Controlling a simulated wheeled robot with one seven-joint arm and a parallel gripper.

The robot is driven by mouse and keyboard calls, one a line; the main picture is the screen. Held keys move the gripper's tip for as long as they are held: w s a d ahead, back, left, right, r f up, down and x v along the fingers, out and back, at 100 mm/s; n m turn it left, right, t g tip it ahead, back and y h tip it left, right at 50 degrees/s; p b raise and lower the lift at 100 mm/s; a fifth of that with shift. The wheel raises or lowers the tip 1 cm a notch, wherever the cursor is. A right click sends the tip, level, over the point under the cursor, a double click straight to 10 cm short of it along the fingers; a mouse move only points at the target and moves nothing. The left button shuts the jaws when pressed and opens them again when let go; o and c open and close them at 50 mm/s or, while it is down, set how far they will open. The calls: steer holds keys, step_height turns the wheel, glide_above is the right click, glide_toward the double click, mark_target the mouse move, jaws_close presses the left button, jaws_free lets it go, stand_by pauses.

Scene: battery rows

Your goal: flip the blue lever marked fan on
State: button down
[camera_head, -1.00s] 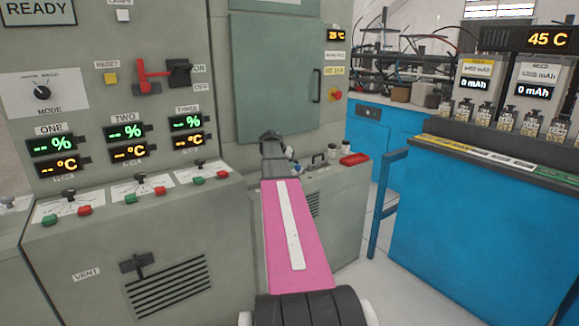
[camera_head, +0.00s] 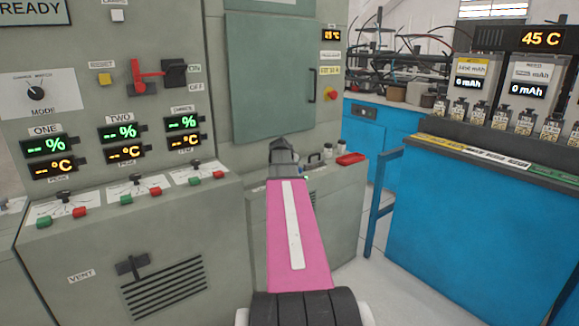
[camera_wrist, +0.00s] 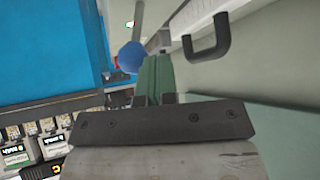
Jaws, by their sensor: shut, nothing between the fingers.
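A lever with a round blue knob (camera_wrist: 132,56) on a pale stem shows in the wrist view. I cannot read a "fan" label beside it. My gripper (camera_head: 283,146) points away from the head camera, over the low counter below the green cabinet door. Its dark mount fills the bottom of the wrist view, and its shut fingers (camera_wrist: 159,76) extend up from it, empty. The blue knob lies just left of the fingers in that view; I cannot tell whether they touch. In the head view my arm and gripper hide the lever.
A dark door handle (camera_head: 312,86) sticks out near my gripper; it also shows in the wrist view (camera_wrist: 208,40). A red box (camera_head: 350,158) and small jars stand on the counter. A red lever (camera_head: 150,75) is on the left panel. A blue bench (camera_head: 470,230) stands right, beyond free floor.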

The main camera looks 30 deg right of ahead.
steer(key=shift+r, duration=0.1)
steer(key=shift+s+r, duration=0.35)
steer(key=shift+s, duration=0.25)
stand_by(0.3)
